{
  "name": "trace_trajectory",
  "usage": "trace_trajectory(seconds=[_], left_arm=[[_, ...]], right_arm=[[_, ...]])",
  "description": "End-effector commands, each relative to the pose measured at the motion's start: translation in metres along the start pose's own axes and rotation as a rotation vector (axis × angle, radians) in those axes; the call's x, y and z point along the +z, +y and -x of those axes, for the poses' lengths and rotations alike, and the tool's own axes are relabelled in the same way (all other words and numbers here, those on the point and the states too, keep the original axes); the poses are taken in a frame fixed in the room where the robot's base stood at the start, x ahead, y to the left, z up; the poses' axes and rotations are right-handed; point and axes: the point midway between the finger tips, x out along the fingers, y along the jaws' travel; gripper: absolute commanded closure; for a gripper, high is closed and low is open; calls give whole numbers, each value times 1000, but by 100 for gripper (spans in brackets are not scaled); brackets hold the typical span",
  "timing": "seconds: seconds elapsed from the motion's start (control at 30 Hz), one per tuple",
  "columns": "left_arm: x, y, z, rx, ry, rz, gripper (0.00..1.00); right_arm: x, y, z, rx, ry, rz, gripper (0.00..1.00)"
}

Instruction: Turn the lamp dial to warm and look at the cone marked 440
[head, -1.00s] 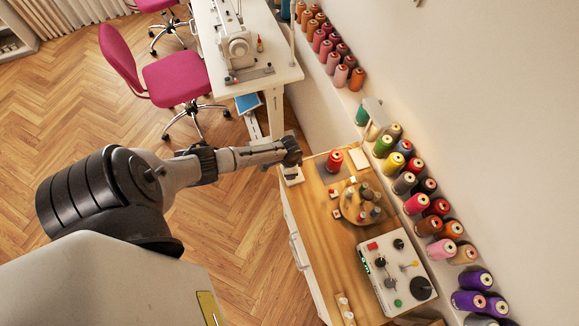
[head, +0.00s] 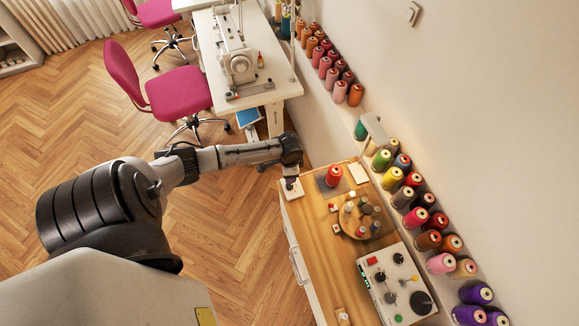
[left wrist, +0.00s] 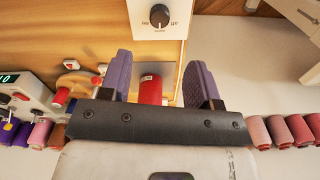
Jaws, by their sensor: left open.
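The dial (left wrist: 160,17) is a black knob on a white panel, with small labels on either side that I cannot read surely. It is at the top of the left wrist view. In the head view, a small white box (head: 292,190) at the cabinet's back left corner is partly covered by my left gripper (head: 290,178). My left gripper (left wrist: 158,80) is open, its purple fingers spread, with the dial beyond them. A red cone (head: 333,176) stands on the cabinet on a grey pad; it also shows between the fingers (left wrist: 150,89). I cannot read its marking.
A white card (head: 358,173) lies beside the red cone. A round wooden stand (head: 345,226) holds several small spools. A control box (head: 400,306) with knobs stands nearer. Thread cones line the wall shelf (head: 412,220). A sewing table (head: 283,90) stands beyond; open floor lies left.

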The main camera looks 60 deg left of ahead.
Motion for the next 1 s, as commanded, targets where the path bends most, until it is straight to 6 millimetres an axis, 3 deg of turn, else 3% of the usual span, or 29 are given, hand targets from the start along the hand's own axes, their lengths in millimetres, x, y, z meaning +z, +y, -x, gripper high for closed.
trace_trajectory(seconds=[0.3, 1.0], left_arm=[[0, 0, 27, 0, 1, 0, 43], [0, 0, 28, 1, 0, 1, 43]], right_arm=[[0, 0, 1, 1, 0, 1, 57], [-1, -2, 1, -6, 1, -8, 57]])
